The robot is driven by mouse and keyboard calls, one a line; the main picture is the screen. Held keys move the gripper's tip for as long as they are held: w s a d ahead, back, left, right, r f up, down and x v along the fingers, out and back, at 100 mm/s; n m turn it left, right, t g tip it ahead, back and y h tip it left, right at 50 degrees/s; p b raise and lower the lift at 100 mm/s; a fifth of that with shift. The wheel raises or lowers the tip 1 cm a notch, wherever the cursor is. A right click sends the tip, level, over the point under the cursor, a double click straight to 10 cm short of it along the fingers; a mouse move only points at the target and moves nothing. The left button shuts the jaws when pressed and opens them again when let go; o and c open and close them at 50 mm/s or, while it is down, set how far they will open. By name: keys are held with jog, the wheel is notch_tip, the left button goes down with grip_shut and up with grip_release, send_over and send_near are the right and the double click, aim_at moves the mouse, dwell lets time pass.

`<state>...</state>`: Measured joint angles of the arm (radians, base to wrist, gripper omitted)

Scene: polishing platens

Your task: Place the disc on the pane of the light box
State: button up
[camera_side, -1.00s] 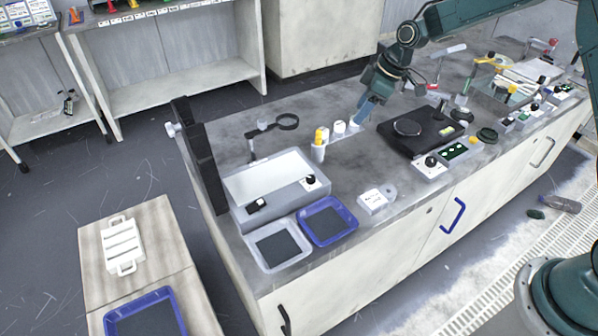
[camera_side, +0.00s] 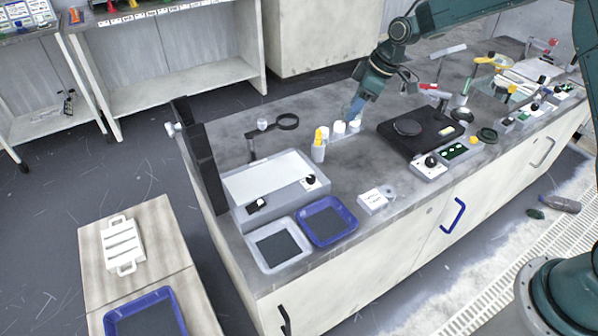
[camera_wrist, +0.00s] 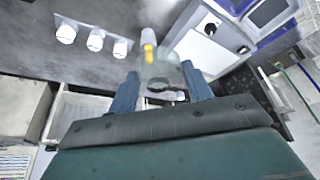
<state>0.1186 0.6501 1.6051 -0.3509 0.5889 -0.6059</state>
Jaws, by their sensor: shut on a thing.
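The light box (camera_side: 292,200) stands at the near left end of the bench, its pale pane (camera_side: 265,178) facing up and bare. In the wrist view the light box (camera_wrist: 206,50) is ahead, right of centre. My gripper (camera_side: 353,114) is above the bench, right of the light box, beside the row of white cups. In the wrist view my gripper (camera_wrist: 160,84) is shut on a greyish, see-through thing, which I take for the disc (camera_wrist: 160,70). Its outline is faint against the background. In the side view the disc is too small to make out.
A magnifier (camera_side: 287,121) on a stand rises behind the light box. A blue tray (camera_side: 327,221) and a pale tray (camera_side: 275,245) lie in front. A black plate (camera_side: 420,130) is at right.

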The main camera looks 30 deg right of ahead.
jog(key=w+a+r+m+t+h, duration=0.15)
jog(key=w+a+m, duration=0.3)
jog(key=a, duration=0.65)
notch_tip(320, 180, up, 4)
jog(key=m+h, duration=0.2)
jog(key=m, duration=0.2)
send_over(267, 174)
jog(key=s, duration=0.2)
jog(key=shift+w+f+y, duration=0.1)
jog(key=shift+w+y, duration=0.1)
jog(key=shift+y, duration=0.05)
notch_tip(267, 174, down, 16)
jog(key=shift+r, duration=0.1)
jog(key=shift+f, duration=2.1)
jog(key=shift+f, duration=0.1)
jog(key=o, duration=1)
jog(key=shift+g, duration=0.25)
